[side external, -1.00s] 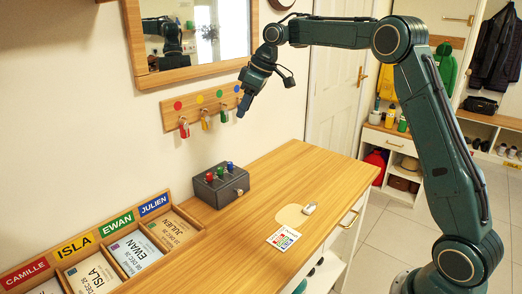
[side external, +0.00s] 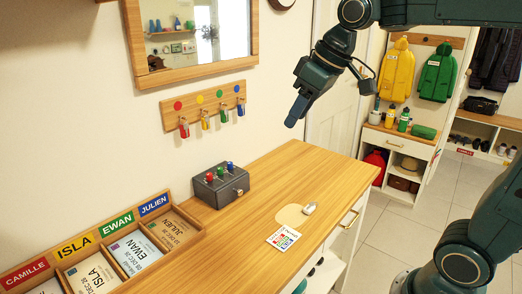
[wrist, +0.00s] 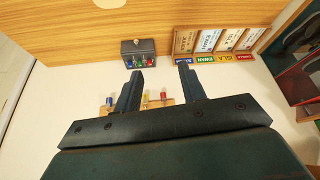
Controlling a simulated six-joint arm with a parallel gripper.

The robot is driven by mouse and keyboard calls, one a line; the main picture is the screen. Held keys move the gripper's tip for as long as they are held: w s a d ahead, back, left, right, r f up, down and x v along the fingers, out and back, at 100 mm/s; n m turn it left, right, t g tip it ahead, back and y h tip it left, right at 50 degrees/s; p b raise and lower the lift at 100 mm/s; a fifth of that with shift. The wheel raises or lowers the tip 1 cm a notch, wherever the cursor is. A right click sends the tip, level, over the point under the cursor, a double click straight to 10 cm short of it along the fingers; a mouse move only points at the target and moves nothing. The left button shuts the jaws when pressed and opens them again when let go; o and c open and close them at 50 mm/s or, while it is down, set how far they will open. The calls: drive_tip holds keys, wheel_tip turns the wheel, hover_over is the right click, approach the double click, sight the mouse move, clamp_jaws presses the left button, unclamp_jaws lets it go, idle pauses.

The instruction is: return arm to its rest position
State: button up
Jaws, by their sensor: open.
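My gripper (side external: 296,109) hangs in the air above the back right of the wooden cabinet top, pointing down and slightly left, with nothing in it. In the wrist view its two fingers (wrist: 159,72) stand apart with an empty gap. The wall rack (side external: 168,117) has colored dots and hooks with small tags hanging from them: red (side external: 184,128), yellow (side external: 205,119), green (side external: 224,114) and blue (side external: 241,106). My gripper is to the right of the rack and apart from it.
On the cabinet top (side external: 275,175) are a dark box (side external: 219,190) with colored knobs, a white card (side external: 283,238), a small whitish item (side external: 309,209) and a name-labelled tray (side external: 172,206). A mirror (side external: 153,66) hangs above the rack. Cubbies with jackets (side external: 397,71) stand behind.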

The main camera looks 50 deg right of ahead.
drive_tip(key=s+f+m, duration=0.1)
drive_tip(key=s+f, duration=0.3)
drive_tip(key=s, duration=0.4)
drive_tip(key=s+f+m+h, duration=0.1)
drive_tip(key=s+f, duration=0.2)
drive_tip(key=s, duration=0.5)
drive_tip(key=shift+s+f+t, duration=0.3)
drive_tip(key=shift+s+f, duration=0.05)
drive_tip(key=shift+f, duration=0.05)
drive_tip(key=shift+d, duration=0.1)
